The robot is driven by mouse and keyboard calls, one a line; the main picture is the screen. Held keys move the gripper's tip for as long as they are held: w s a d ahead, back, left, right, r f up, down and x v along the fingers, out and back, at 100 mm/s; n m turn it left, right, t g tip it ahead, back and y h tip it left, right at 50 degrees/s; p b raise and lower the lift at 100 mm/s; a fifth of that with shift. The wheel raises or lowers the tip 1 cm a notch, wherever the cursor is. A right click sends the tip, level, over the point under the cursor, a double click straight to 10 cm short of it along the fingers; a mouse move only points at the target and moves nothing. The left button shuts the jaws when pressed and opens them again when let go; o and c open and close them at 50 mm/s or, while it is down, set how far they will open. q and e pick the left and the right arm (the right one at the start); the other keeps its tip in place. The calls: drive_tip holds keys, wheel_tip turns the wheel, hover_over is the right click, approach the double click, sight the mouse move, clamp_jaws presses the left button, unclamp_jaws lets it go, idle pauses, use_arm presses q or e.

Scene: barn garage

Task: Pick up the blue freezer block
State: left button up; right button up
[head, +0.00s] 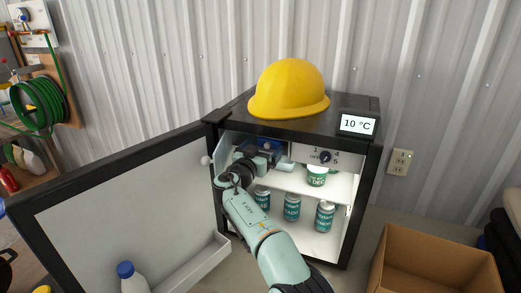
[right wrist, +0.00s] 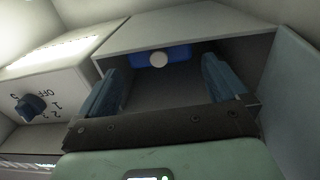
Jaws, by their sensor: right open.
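The blue freezer block (right wrist: 147,60), with a round white cap on its face, lies at the back of the small freezer compartment in the right wrist view. In the head view a bit of blue (head: 268,144) shows at the top of the fridge interior, mostly hidden by my right arm. My right gripper (right wrist: 162,68) is at the compartment with its two blue-grey fingers apart and nothing between them. The block is beyond the fingertips, apart from them. My left gripper is in neither view.
The small black fridge (head: 363,185) stands open, its door (head: 130,205) swung left. A yellow hard hat (head: 290,88) rests on top. A cardboard box (head: 435,265) is at right.

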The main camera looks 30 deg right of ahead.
sight(268, 142)
drive_tip(key=p+x, duration=0.3)
drive_tip(key=x, duration=0.1)
drive_tip(key=shift+r, duration=0.2)
drive_tip(key=shift+w+d+p, duration=0.5)
drive_tip(key=shift+d+p, duration=0.05)
drive_tip(key=shift+p, duration=0.1)
drive_tip(key=shift+w+d+f, duration=0.15)
drive_tip(key=shift+d+f, duration=0.05)
drive_tip(key=c, duration=1)
